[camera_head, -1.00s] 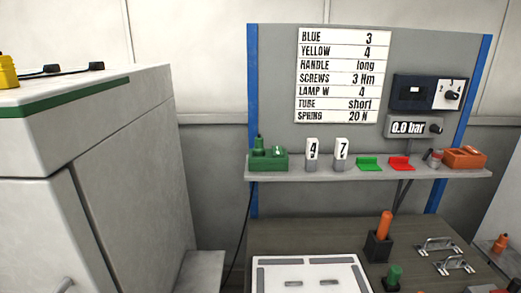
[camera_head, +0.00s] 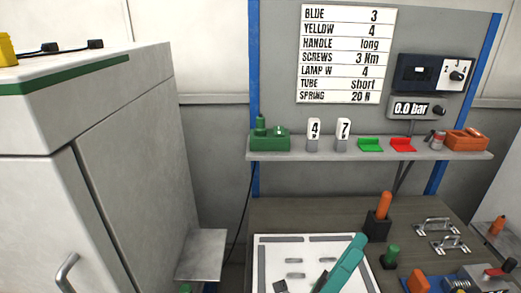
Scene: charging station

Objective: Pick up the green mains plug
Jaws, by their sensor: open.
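A green block (camera_head: 275,140) sits at the left end of the wall shelf, with a narrow upright green piece (camera_head: 260,125) at its left side. A dark cable (camera_head: 243,200) runs down below it. I cannot tell for sure whether this upright piece is the mains plug. Another green bit (camera_head: 185,289) shows at the bottom edge, mostly cut off.
The shelf (camera_head: 370,156) also bears two number blocks, a green and a red holder and an orange block (camera_head: 466,139). A white tray (camera_head: 262,240), an orange handle (camera_head: 385,206) and metal handles (camera_head: 434,226) are on the bench. A large cabinet (camera_head: 120,170) fills the left.

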